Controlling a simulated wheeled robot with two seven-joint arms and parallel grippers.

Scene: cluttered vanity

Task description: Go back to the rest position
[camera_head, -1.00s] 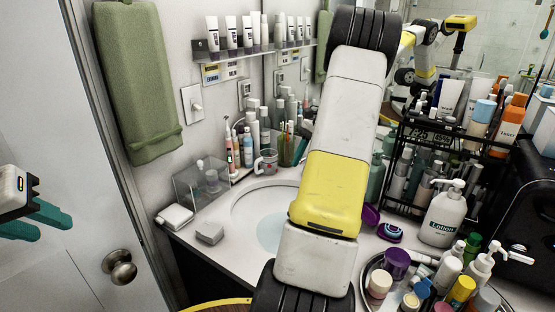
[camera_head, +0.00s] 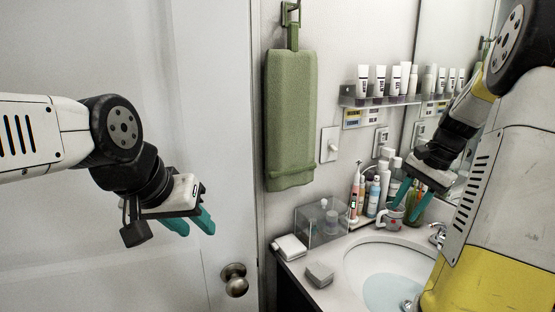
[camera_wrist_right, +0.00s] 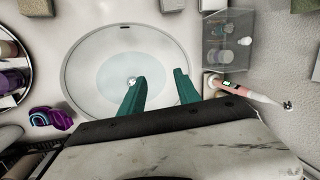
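My left gripper (camera_head: 194,228) hangs in front of the white door, its two teal fingers apart with nothing between them. My right gripper (camera_head: 407,206) is over the back of the vanity in the head view, fingers pointing down, in front of the bottles and mug. In the right wrist view the teal fingers of my right gripper (camera_wrist_right: 162,72) are spread, with only the sink basin (camera_wrist_right: 85,50) seen between and beyond them. My right arm covers the right side of the head view and hides much of the counter there.
The sink (camera_head: 375,262) is below my right arm. A clear box (camera_head: 322,222), a grey block (camera_head: 319,274), a mug (camera_head: 391,217) and an electric toothbrush (camera_wrist_right: 235,85) stand around it. A green towel (camera_head: 290,120) hangs above. A door knob (camera_head: 234,280) is below my left gripper.

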